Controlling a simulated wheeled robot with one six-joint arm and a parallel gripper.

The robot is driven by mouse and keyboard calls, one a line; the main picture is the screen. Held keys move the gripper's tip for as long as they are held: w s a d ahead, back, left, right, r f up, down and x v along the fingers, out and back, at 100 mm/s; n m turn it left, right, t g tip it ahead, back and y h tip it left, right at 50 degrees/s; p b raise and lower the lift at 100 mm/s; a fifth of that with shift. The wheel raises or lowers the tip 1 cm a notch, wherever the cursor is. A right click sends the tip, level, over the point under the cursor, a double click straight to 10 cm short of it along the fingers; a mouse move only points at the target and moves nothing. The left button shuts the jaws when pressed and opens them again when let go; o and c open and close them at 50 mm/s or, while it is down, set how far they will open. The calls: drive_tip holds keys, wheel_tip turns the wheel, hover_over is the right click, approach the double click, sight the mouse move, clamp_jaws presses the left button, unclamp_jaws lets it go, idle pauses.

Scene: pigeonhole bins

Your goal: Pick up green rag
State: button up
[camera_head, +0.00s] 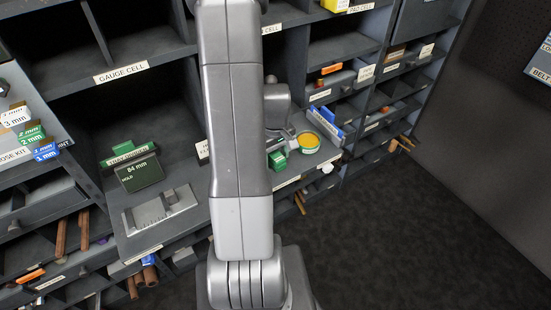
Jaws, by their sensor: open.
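My gripper (284,143) shows partly beside my forearm, low over the shelf ledge in the middle of the body camera view. It is open, and part of it is hidden behind the arm. A small green thing (277,160) lies just below the gripper at the arm's edge. It may be the green rag, but it is too small and too covered to be sure. I cannot tell whether the gripper touches it.
A round tin with a yellow top (308,140) stands close right of the gripper, with blue items (327,122) beyond it. Dark floor (420,240) is clear at right.

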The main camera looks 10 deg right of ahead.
sight(276, 154)
drive_tip(key=c, duration=1.1)
drive_tip(key=shift+o, duration=0.2)
drive_tip(key=shift+r, duration=0.1)
wheel_tip(276, 154, up, 10)
drive_tip(key=shift+f, duration=0.1)
drive_tip(key=o, duration=0.4)
clamp_jaws()
